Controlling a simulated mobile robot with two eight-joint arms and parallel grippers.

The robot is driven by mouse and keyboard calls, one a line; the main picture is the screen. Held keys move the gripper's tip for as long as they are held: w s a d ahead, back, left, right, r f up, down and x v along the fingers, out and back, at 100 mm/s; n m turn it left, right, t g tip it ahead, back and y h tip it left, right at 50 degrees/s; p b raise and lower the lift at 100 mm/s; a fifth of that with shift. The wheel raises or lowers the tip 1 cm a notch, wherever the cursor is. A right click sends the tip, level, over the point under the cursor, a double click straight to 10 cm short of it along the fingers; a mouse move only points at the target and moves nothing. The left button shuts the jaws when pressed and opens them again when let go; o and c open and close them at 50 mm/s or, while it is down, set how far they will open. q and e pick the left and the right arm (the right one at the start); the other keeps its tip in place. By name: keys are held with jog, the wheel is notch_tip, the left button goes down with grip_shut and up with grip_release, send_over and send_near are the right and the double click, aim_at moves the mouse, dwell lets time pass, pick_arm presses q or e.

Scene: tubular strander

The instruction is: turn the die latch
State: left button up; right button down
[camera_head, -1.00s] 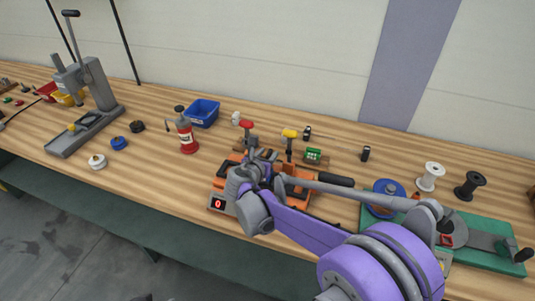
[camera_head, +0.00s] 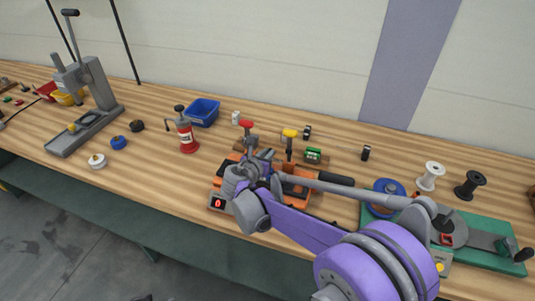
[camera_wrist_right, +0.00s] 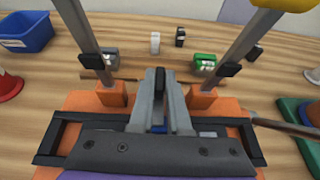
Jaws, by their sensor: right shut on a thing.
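The orange strander machine (camera_head: 298,198) stands at the table's front edge, partly hidden by my right arm. Two upright grey posts rise from it, one with a red top (camera_head: 246,124) and one with a yellow top (camera_head: 290,134). My right gripper (camera_head: 262,156) is over the machine, between and in front of the posts. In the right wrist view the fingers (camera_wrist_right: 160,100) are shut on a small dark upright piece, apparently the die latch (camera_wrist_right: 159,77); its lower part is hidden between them. My left gripper is not in view.
A green board (camera_head: 480,250) with a blue spool (camera_head: 385,190) lies to the right. A green-and-white block (camera_head: 312,156) sits behind.

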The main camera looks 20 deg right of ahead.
jog(key=m+g+h, duration=0.2)
jog(key=shift+w+a+m, duration=0.2)
jog(key=shift+m, duration=0.1)
jog(key=m+g+h, duration=0.2)
jog(key=shift+w+a+m+b, duration=0.1)
jog(key=shift+w+m+b, duration=0.05)
jog(key=shift+m+b, duration=0.15)
jog(key=m+g+h, duration=0.1)
jog(key=m+g, duration=0.1)
jog(key=g, duration=0.1)
jog(key=shift+w, duration=0.15)
jog(key=shift+w+m+g+h+p, duration=0.1)
jog(key=shift+m+g+h+p, duration=0.3)
jog(key=shift+m+g, duration=1)
jog(key=c, duration=0.9)
grip_release()
jog(key=shift+r, duration=0.1)
